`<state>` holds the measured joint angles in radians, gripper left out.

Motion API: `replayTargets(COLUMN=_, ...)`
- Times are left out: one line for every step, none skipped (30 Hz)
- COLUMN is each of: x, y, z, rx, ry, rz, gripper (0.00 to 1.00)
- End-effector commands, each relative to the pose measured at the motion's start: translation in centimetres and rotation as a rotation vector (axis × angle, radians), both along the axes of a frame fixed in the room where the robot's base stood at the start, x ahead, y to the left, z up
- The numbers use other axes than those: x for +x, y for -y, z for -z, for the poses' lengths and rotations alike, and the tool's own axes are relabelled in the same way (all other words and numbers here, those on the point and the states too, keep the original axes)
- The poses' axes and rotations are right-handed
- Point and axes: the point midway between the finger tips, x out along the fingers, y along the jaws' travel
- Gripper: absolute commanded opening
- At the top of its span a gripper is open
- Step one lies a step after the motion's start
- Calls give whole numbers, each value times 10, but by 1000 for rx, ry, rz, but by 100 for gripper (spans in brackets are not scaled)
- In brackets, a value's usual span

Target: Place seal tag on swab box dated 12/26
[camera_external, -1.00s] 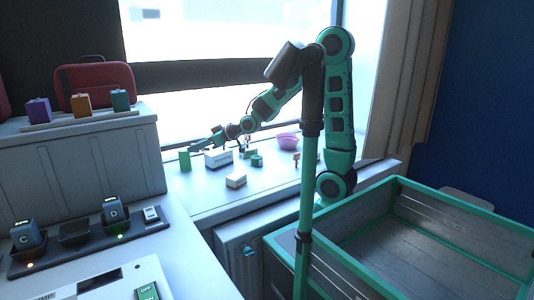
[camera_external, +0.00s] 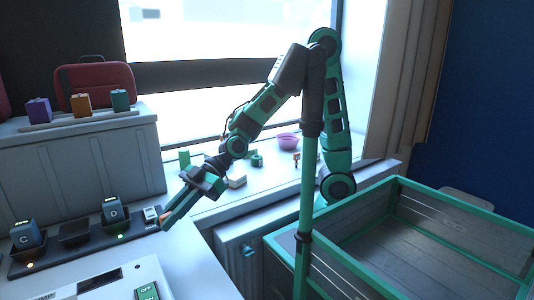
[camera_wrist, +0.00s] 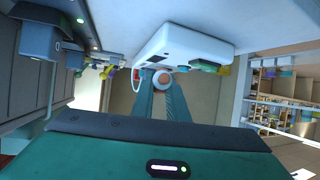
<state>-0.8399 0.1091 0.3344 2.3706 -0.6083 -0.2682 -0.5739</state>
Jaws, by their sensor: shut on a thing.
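My gripper (camera_external: 166,222) points down and left, near the edge of the white counter. It is shut on a small round orange-and-white thing that I take for the seal tag (camera_wrist: 162,81), seen between the fingertips in the wrist view. In the external view only a bit of orange-red shows by the fingers. A small white box (camera_external: 237,181), perhaps a swab box, lies on the window sill behind the gripper. My gripper and wrist cover the sill just left of it. No date is readable on any box.
A charger strip (camera_external: 78,241) with devices marked C and D stands on the counter beside the gripper. A white device (camera_external: 110,284) with a green switch is in front.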

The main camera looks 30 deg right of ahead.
Motion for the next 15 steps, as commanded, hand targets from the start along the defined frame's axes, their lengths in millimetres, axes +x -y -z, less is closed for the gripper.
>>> replayTargets(x=-26, y=-2, z=-1, rx=0, ry=0, rz=-58, gripper=0)
replayTargets(x=-40, y=-2, z=-2, rx=-1, ry=-1, rz=-89, gripper=0)
replayTargets(x=-59, y=-2, z=-2, rx=-3, ry=0, rz=-133, gripper=0)
replayTargets(x=-72, y=-1, z=-2, rx=-4, ry=1, rz=-164, gripper=0)
replayTargets(x=-87, y=0, z=-3, rx=-5, ry=1, rz=-196, gripper=0)
replayTargets(x=-104, y=2, z=-4, rx=-7, ry=1, rz=-237, gripper=0)
replayTargets(x=-117, y=4, z=-4, rx=-7, ry=1, rz=-267, gripper=0)
replayTargets(x=-128, y=5, z=-5, rx=-6, ry=2, rz=-294, gripper=0)
replayTargets(x=-144, y=8, z=-6, rx=-8, ry=4, rz=-329, gripper=0)
replayTargets(x=-154, y=10, z=-7, rx=-9, ry=5, rz=-354, gripper=0)
replayTargets(x=-163, y=12, z=-8, rx=-9, ry=6, rz=-377, gripper=0)
replayTargets(x=-175, y=15, z=-8, rx=-9, ry=5, rz=-404, gripper=0)
replayTargets(x=-182, y=17, z=-9, rx=-10, ry=5, rz=-422, gripper=0)
replayTargets(x=-189, y=19, z=-9, rx=-11, ry=6, rz=-437, gripper=0)
replayTargets(x=-196, y=21, z=-10, rx=-12, ry=5, rz=-455, gripper=0)
